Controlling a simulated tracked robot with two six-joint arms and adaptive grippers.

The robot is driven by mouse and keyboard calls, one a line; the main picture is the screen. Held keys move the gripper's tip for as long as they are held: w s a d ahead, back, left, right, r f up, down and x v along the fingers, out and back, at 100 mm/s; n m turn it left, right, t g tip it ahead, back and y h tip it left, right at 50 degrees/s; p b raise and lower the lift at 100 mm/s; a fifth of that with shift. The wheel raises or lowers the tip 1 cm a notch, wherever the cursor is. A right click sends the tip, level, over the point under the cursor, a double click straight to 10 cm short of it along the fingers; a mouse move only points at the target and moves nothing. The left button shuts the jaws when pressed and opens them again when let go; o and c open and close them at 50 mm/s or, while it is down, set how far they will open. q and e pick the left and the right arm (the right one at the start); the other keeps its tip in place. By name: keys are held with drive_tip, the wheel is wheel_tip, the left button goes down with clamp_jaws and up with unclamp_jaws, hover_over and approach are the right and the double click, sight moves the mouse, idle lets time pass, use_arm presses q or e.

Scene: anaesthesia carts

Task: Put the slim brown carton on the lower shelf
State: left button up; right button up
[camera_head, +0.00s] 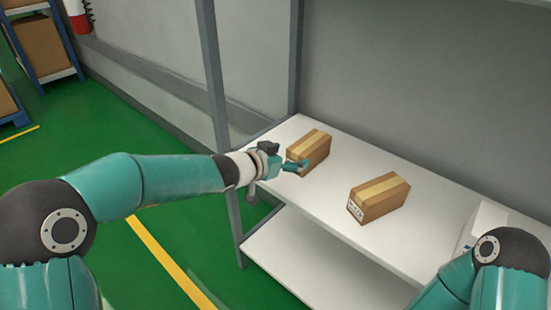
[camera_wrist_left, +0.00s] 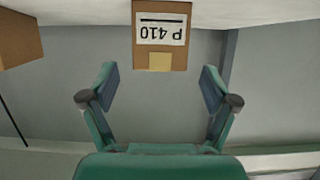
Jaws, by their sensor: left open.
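Two brown cartons with pale tape stand on the upper white shelf (camera_head: 330,192). The left carton (camera_head: 312,147) looks the slimmer, though the difference is small. In the left wrist view its labelled end (camera_wrist_left: 160,62), marked "P 410" upside down, lies ahead, between the lines of the fingers. My left gripper (camera_head: 297,166) is open at this carton's near end, not closed on it. The right carton (camera_head: 380,198) has a label on its near end and shows partly in the left wrist view (camera_wrist_left: 18,40). The lower shelf (camera_head: 312,262) is below; its visible part is bare. My right gripper is out of view.
A grey upright post (camera_head: 213,85) stands left of the shelves, close to my left arm. A white object (camera_head: 486,222) sits on the upper shelf at right, partly behind my right arm. A rack with boxes (camera_head: 40,45) stands far left. Green floor lies open at left.

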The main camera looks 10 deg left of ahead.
use_arm(q)
drive_tip(key=p+v, duration=0.1)
drive_tip(key=v, duration=0.4)
drive_tip(key=shift+s+a+r, duration=0.1)
drive_tip(key=shift+s+a, duration=0.05)
drive_tip(key=shift+s, duration=0.05)
